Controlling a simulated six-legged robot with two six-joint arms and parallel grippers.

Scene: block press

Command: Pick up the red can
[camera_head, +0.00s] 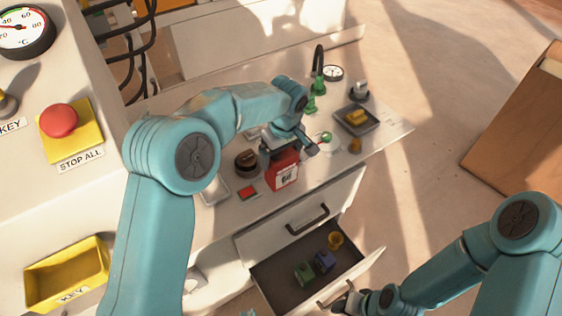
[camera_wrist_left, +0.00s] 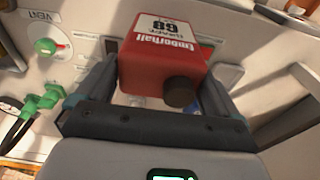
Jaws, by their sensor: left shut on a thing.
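The red can (camera_head: 284,172) is a boxy can with a white label, over the bench top in the head view. In the left wrist view the red can (camera_wrist_left: 165,62) shows its label upside down and a dark round cap. My left gripper (camera_head: 287,148) is shut on the can, with one finger on each side of it in the left wrist view (camera_wrist_left: 160,80). I cannot tell whether the can touches the bench. My right gripper (camera_head: 347,303) is low in the head view, by the open drawer's front, and its jaws are unclear.
A grey tray (camera_head: 371,126) with yellow pieces stands at the bench's right. A dark round knob (camera_head: 246,161) is left of the can.

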